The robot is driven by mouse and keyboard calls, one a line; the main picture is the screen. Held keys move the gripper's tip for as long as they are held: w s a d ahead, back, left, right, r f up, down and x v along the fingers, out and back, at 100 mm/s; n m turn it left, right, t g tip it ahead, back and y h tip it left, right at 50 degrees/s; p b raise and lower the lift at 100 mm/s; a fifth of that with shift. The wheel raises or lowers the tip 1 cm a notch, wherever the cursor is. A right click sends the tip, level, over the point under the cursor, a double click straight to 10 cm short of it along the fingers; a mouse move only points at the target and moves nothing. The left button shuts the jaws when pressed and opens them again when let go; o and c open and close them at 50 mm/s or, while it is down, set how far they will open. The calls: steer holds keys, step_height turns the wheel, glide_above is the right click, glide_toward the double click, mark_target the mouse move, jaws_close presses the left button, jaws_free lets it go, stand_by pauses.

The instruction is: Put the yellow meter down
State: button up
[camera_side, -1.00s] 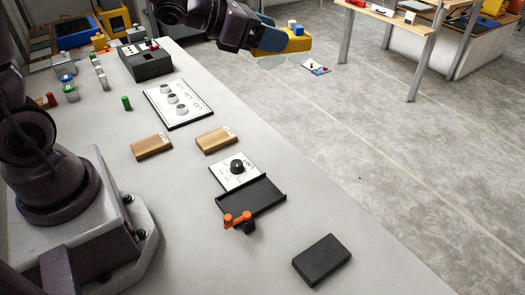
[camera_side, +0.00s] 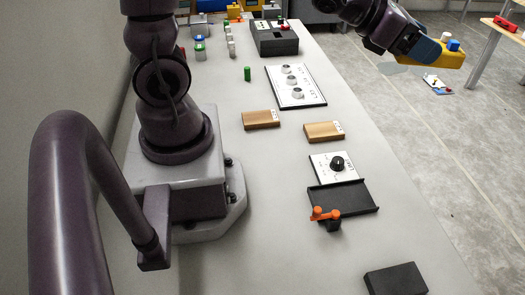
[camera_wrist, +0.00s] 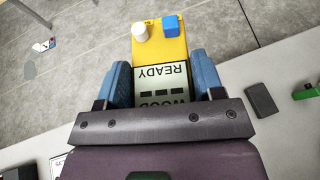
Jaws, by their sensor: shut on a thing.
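The yellow meter (camera_side: 447,58) is held up at the top right of the side view, in front of the floor beyond the table's edge. My gripper (camera_side: 428,49) is shut on it. In the wrist view my gripper (camera_wrist: 164,80) has a blue finger on each side of the meter (camera_wrist: 168,45). The meter's screen shows READY and part of WOOD, upside down. A white knob and a blue knob stand on its far end. The gripper hides the meter's near end.
Two wood blocks (camera_side: 261,120) (camera_side: 324,132) lie mid-table. Beyond them is a white panel with knobs (camera_side: 309,98). A dial card (camera_side: 323,173), an empty black tray (camera_side: 352,200) with an orange-handled part (camera_side: 325,214), and a black block (camera_side: 396,280) are nearer. Bare table surrounds them.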

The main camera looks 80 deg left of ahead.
steer(key=d+m+h, duration=0.1)
steer(key=d, duration=0.6)
steer(key=s+d+f+m+g+h, duration=0.4)
steer(key=s+f+m+g, duration=0.3)
steer(key=f+m+g, duration=0.15)
steer(key=s+d+f+m+g+h, duration=0.3)
steer(key=s+f+m+g+h, duration=0.1)
steer(key=s+f+m+g, duration=0.5)
steer(key=m+t+y, duration=0.4)
steer(key=m+y, duration=2.2)
steer(key=m, duration=0.6)
glide_above(267, 170)
step_height(267, 170, down, 5)
steer(key=shift+m, duration=0.25)
steer(key=shift+f, duration=3.9)
steer(key=shift+f, duration=0.1)
